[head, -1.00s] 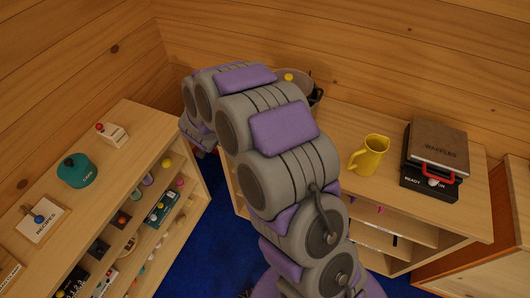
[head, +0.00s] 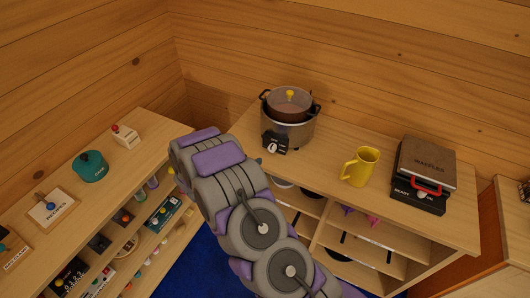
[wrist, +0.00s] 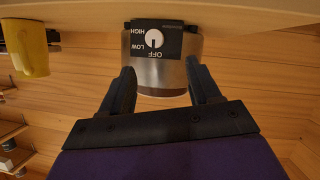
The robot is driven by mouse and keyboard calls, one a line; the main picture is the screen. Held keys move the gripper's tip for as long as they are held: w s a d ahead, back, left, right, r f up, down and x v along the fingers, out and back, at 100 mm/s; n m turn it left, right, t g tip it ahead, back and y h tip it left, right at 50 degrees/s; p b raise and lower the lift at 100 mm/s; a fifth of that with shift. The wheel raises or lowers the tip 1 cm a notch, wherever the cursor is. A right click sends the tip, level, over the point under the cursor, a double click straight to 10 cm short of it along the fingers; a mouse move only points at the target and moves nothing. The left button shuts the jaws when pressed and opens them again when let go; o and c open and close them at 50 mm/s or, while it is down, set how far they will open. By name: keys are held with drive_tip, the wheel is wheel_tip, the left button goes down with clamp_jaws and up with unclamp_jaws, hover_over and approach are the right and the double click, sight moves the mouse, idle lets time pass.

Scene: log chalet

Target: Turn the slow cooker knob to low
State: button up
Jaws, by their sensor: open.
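The slow cooker (head: 297,130) stands at the left end of the wooden counter, a steel pot with dark handles and a yellow lid knob. Its black control panel (head: 274,143) with a pale control knob (head: 271,147) faces my side. In the wrist view the slow cooker (wrist: 165,76) appears upside down. Its white control knob (wrist: 154,38) has a dark mark toward OFF, with LOW and HIGH printed beside it. My gripper (wrist: 160,76) is open and empty, its fingers apart from the knob. My arm hides the gripper in the head view.
A yellow pitcher (head: 361,167) and a black waffle maker (head: 424,176) stand to the right on the counter (head: 325,150). A shelf unit at left holds a teal pot (head: 90,166) and several small items. Log walls close off the back.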

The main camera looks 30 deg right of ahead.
sight(271, 149)
drive_tip(key=x, duration=0.4)
drive_tip(key=s+x, duration=0.1)
drive_tip(key=x, duration=0.3)
drive_tip(key=d+x, duration=0.1)
drive_tip(key=x, duration=0.3)
drive_tip(key=shift+s+d+r+b, duration=0.1)
drive_tip(key=shift+d+r+b, duration=0.05)
drive_tip(key=shift+b, duration=0.15)
drive_tip(key=shift+w, duration=0.2)
drive_tip(key=shift+w+a, duration=0.25)
drive_tip(key=shift+a, duration=0.3)
drive_tip(key=shift+d+f, duration=0.3)
drive_tip(key=shift+d, duration=0.6)
drive_tip(key=shift+c, duration=0.3)
drive_tip(key=shift+d, duration=0.15)
drive_tip(key=shift+c, duration=0.7)
drive_tip(key=shift+a, duration=0.45)
drive_tip(key=c, duration=0.6)
drive_tip(key=shift+c, duration=1.1)
drive_tip(key=shift+d, duration=0.1)
